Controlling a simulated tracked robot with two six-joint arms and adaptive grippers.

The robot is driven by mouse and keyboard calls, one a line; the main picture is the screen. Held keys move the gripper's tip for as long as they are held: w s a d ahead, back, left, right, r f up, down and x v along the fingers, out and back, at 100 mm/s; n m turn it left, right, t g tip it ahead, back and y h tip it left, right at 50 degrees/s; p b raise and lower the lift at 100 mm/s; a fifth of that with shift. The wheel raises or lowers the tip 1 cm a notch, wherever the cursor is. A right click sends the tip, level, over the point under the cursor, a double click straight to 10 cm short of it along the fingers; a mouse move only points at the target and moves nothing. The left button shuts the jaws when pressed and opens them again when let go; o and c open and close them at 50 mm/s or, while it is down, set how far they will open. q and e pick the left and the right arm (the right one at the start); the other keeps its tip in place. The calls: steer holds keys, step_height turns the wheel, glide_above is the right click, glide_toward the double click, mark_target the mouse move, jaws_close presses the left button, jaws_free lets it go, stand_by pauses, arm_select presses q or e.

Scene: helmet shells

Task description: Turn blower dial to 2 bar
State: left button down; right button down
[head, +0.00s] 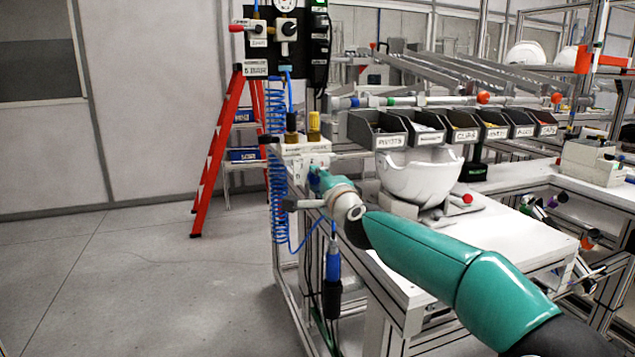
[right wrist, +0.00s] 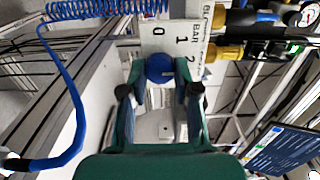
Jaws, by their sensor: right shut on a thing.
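The blue blower dial (right wrist: 158,69) sits on a white panel (right wrist: 158,38) marked BAR with 0, 1 and 2. In the right wrist view the scale appears turned on its side, and a small pale mark shows on the dial's right part. I cannot tell exactly which number the mark points to. My right gripper (right wrist: 161,80) is shut on the dial, one finger on each side. In the head view my right gripper (head: 318,182) reaches the front of the white blower box (head: 305,150) and mostly hides the dial. My left gripper is not in view.
A blue coiled hose (head: 277,180) hangs left of the box, and a blue-handled tool (head: 333,262) hangs below. A white helmet shell (head: 420,178) stands right of my arm under a row of black bins (head: 425,128).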

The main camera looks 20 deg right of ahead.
steer(key=c, duration=0.9)
jaws_free()
steer(key=shift+d+f, duration=0.1)
steer(key=shift+f, duration=0.1)
steer(key=shift+o, duration=0.2)
steer(key=shift+r, duration=0.1)
steer(key=shift+s, duration=0.6)
steer(key=s, duration=1)
steer(key=shift+s+d, duration=0.15)
steer(key=shift+s, duration=0.2)
